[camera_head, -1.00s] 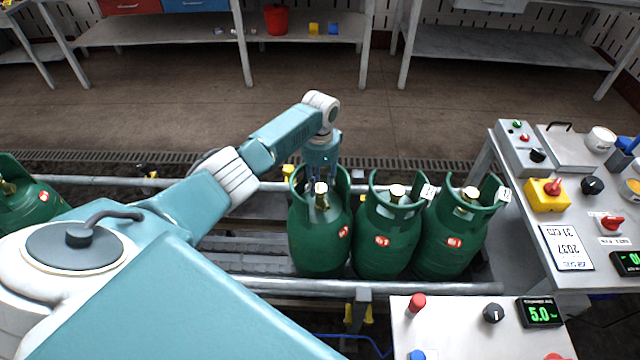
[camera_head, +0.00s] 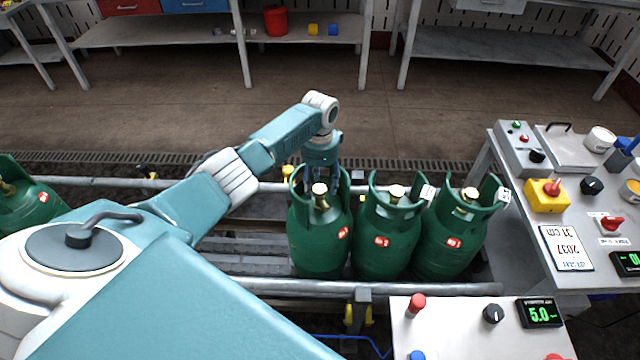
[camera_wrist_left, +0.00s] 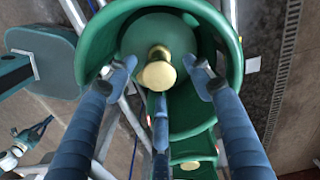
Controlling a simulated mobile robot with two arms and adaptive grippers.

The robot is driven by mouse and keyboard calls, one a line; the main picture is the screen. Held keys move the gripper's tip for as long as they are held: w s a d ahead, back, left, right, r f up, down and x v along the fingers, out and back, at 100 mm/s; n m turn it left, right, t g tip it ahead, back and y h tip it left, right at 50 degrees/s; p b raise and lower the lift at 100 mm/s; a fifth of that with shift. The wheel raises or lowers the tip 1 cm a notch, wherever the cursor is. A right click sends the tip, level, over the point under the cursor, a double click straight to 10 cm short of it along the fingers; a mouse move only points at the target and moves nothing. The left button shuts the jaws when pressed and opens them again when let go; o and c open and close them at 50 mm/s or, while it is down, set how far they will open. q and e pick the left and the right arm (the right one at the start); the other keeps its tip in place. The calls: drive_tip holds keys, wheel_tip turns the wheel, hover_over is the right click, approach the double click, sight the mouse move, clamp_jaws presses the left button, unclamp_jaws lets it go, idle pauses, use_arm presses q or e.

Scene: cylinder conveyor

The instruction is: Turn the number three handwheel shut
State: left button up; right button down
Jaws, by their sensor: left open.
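Three green gas cylinders stand side by side on the conveyor in the head view: a left one (camera_head: 318,245), a middle one (camera_head: 385,246) and a right one (camera_head: 447,248). Their small red labels are too small to read surely. Each has a brass handwheel on top inside a green collar. My left gripper (camera_head: 325,172) is over the left cylinder, at its handwheel (camera_head: 320,189). In the left wrist view my left gripper (camera_wrist_left: 160,72) is open, its fingers spread around the brass handwheel (camera_wrist_left: 158,75) without visible contact. My right gripper is not in view.
Another green cylinder (camera_head: 25,208) is at the far left on the conveyor. Conveyor rails (camera_head: 270,286) run in front. A control panel (camera_head: 455,335) is at the lower right, and a side table (camera_head: 575,270) with knobs and boxes stands at the right.

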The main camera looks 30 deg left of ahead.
sight(320, 188)
use_arm(q)
wheel_tip(320, 188, up, 12)
idle(0.5)
idle(0.3)
